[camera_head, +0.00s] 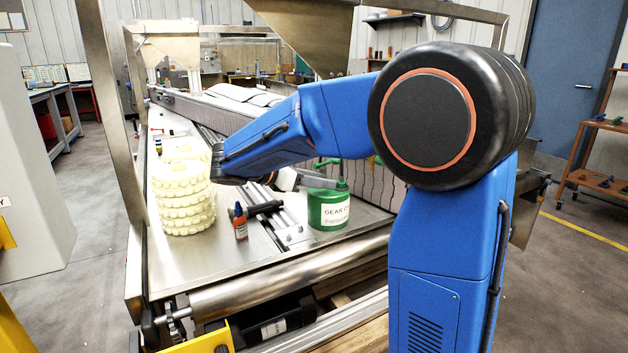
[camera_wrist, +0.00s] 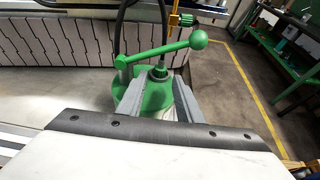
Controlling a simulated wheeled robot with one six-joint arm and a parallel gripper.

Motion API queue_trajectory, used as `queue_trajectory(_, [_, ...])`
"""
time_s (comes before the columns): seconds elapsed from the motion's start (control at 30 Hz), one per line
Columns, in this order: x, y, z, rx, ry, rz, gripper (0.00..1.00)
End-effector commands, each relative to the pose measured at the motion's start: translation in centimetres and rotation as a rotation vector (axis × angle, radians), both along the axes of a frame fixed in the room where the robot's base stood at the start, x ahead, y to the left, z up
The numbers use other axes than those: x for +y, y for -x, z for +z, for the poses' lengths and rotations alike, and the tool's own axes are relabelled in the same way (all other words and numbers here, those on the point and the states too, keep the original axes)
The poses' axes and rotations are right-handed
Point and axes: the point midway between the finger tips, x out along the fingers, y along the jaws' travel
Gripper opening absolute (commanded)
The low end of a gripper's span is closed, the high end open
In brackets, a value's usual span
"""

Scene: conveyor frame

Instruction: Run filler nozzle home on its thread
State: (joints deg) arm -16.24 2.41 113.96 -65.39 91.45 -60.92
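A green gear oil can (camera_head: 328,212) stands on the metal deck, just right of my gripper (camera_head: 298,181). In the wrist view the can (camera_wrist: 155,97) shows beyond my fingers, with a green lever (camera_wrist: 160,52) ending in a ball and a dark hose rising behind. No thread is clear.
A stack of cream toothed rings (camera_head: 184,198) stands left on the deck (camera_head: 200,258). A roller (camera_head: 270,287) runs along the front. Steel frame posts (camera_head: 105,130) rise at left.

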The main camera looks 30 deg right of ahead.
Motion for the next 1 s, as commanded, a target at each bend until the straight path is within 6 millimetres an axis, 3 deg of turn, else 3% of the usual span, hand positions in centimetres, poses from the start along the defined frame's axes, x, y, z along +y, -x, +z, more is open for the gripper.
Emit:
queue_trajectory(0.3, [-3.4,-0.1,-1.3,0.000,0.000,-0.002,0.32])
queue_trajectory(0.57, [-4.6,-0.2,-1.8,0.000,-0.001,-0.001,0.32])
queue_trajectory(0.73, [-4.5,-0.2,-1.8,0.000,-0.001,0.000,0.00])
queue_trajectory(1.0, [-4.5,-0.2,-1.2,-0.002,-0.001,-0.001,0.00])
